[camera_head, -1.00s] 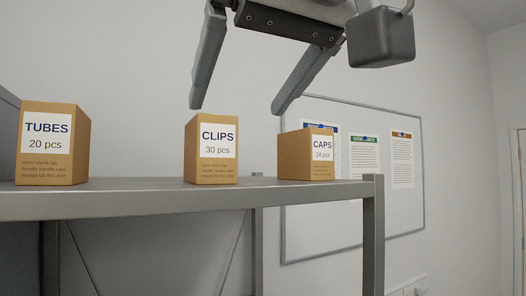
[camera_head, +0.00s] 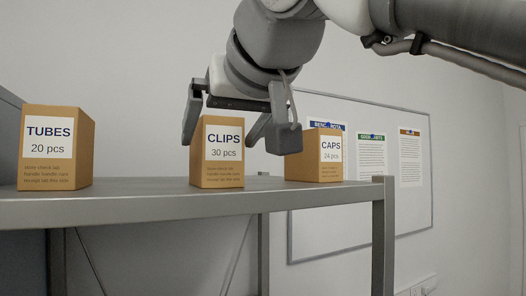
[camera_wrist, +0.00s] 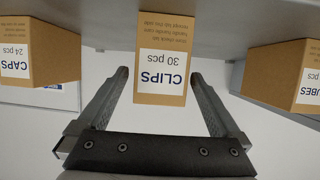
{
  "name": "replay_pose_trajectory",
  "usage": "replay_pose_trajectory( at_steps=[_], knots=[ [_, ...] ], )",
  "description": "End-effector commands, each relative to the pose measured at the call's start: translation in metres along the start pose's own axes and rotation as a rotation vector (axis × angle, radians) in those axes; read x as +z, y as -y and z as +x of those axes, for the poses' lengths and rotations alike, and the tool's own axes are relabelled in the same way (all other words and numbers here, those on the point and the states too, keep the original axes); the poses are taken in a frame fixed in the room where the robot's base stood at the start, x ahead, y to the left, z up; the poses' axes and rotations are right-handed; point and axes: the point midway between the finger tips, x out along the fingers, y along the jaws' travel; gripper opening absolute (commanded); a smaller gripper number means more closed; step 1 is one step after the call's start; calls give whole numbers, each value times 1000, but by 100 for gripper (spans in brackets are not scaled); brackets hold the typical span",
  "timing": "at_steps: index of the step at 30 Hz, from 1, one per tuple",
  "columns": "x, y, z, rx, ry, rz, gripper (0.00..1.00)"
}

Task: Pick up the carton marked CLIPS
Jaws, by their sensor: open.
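The carton marked CLIPS (camera_head: 224,170) is a brown box with a white label reading "30 pcs". It stands upright on the grey shelf (camera_head: 150,205), between two other cartons. My gripper (camera_head: 218,144) is open, with a finger to each side of the upper part of this carton in the head view. In the wrist view the CLIPS carton (camera_wrist: 163,62) appears upside down, its label facing the camera, between the spread fingers of my gripper (camera_wrist: 158,72). The fingers do not look closed on it; how deep they reach along its sides is unclear.
The TUBES carton (camera_head: 55,160) stands to the left, with a clear gap. The CAPS carton (camera_head: 315,172) stands close on the right, partly behind my gripper's dark block. A whiteboard with papers (camera_head: 400,205) hangs on the wall behind.

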Motion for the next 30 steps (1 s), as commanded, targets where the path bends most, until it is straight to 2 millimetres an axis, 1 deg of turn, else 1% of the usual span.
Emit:
replay_pose_trajectory(
  at_steps=[2, 7, 9, 11, 14, 20, 24, 29, 30],
  knots=[
    [-2, 1, 6, -2, 1, -1, 100],
    [-5, 2, 30, -2, 3, -3, 100],
    [-4, 2, 40, -1, 3, -2, 100],
    [-4, 2, 46, -1, 1, -1, 100],
    [-4, 1, 50, 0, 0, 0, 100],
    [-3, 1, 51, 0, 0, 0, 100],
    [-3, 1, 50, 0, 0, 0, 75],
    [-3, 1, 50, 0, 0, 0, 46],
    [-3, 1, 50, 0, 0, 0, 39]
  ],
)
